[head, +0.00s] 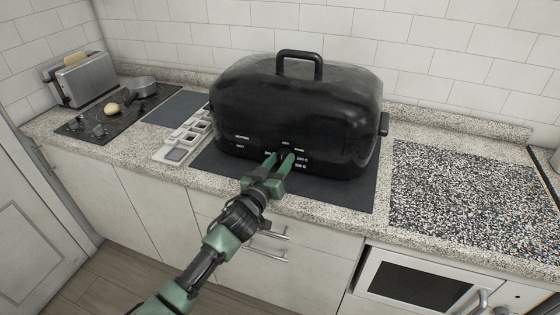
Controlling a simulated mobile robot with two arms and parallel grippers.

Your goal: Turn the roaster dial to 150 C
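The black roaster (300,95) stands closed on the counter, with a handle on its domed lid. White labels are printed on its front, among them 200 C at the right of the dial area. The dial (281,154) is mostly hidden by my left gripper and the dark front, so I cannot read its setting. My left gripper (279,157) has its two green fingers at the dial area, one on each side and apart from each other. I cannot tell whether they touch or clamp the dial. My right gripper is not in view.
A dark mat (340,188) lies under the roaster. A light compartmented tray (186,138) sits to its left. Further left are a cooktop (120,112) with a pan (141,86) and a toaster (86,80). A speckled board (470,195) lies flat at the right. Tiled wall stands behind.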

